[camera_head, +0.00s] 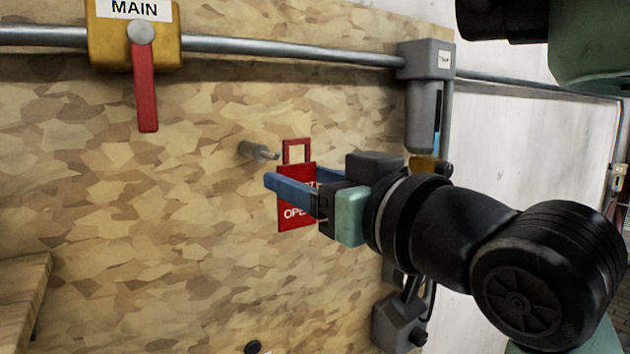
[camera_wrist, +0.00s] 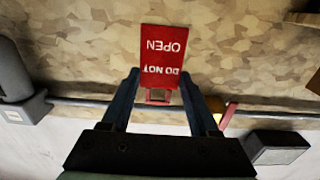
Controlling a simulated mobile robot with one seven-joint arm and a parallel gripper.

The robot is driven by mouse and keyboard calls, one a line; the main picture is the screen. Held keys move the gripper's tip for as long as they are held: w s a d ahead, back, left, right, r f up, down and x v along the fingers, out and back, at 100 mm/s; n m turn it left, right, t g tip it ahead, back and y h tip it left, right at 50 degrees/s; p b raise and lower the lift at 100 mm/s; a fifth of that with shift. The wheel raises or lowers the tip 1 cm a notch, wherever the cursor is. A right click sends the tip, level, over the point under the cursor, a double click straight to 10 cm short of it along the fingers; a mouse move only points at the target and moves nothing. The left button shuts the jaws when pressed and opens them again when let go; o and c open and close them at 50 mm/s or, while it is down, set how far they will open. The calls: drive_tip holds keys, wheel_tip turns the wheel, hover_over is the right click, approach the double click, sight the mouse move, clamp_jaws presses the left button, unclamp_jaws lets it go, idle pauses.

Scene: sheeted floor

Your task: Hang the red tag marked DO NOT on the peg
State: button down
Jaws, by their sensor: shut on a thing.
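The red tag (camera_head: 292,217) hangs upright from my gripper (camera_head: 294,179), its square loop on top. The blue fingers are shut on the tag across its upper part and cover some of its lettering. In the wrist view the tag (camera_wrist: 163,52) appears upside down between the fingertips (camera_wrist: 160,77), with DO NOT and OPEN readable. The grey peg (camera_head: 260,151) sticks out of the board just left of the loop. The loop looks apart from the peg, its opening right of the peg's tip; the depth gap is hard to judge. I cannot make out the peg in the wrist view.
The patterned board (camera_head: 180,230) is bare around the peg. Above are a metal pipe (camera_head: 290,50) and a yellow MAIN valve box (camera_head: 110,45) with a red lever (camera_head: 146,90). A grey box (camera_head: 425,95) stands right, and a wooden ledge (camera_head: 22,295) lower left.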

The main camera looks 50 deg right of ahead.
drive_tip(key=f+x, duration=0.1)
drive_tip(key=x, duration=0.5)
drive_tip(key=shift+w+f, duration=0.2)
drive_tip(key=shift+w, duration=0.15)
idle(0.4)
idle(0.6)
drive_tip(key=shift+c, duration=0.3)
unclamp_jaws()
drive_tip(key=b+v, duration=0.1)
drive_tip(key=v, duration=1.2)
